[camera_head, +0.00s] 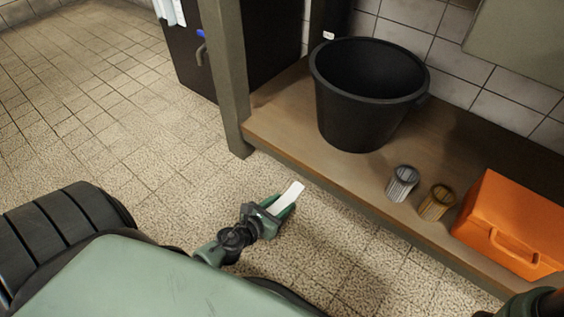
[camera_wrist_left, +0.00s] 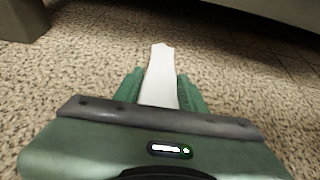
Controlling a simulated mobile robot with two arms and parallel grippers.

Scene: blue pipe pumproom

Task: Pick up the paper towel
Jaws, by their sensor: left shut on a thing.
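The paper towel (camera_head: 291,195) is a small white strip held in my left gripper (camera_head: 283,204), in front of the shelf's lower edge. In the left wrist view the white towel (camera_wrist_left: 161,75) stands between the two green fingers of my left gripper (camera_wrist_left: 160,88) and sticks out past their tips. The fingers are shut on it. The floor shows behind it. At the bottom right corner of the head view a dark green and black part of my right arm shows; the right gripper's fingers do not show.
A wooden shelf (camera_head: 285,130) holds a black bucket (camera_head: 360,115), a grey ribbed cup (camera_head: 402,184), a yellowish ribbed cup (camera_head: 436,203) and an orange toolbox (camera_head: 515,220). A shelf post (camera_head: 225,75) stands at its left end. The tiled floor (camera_head: 110,110) at left is clear.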

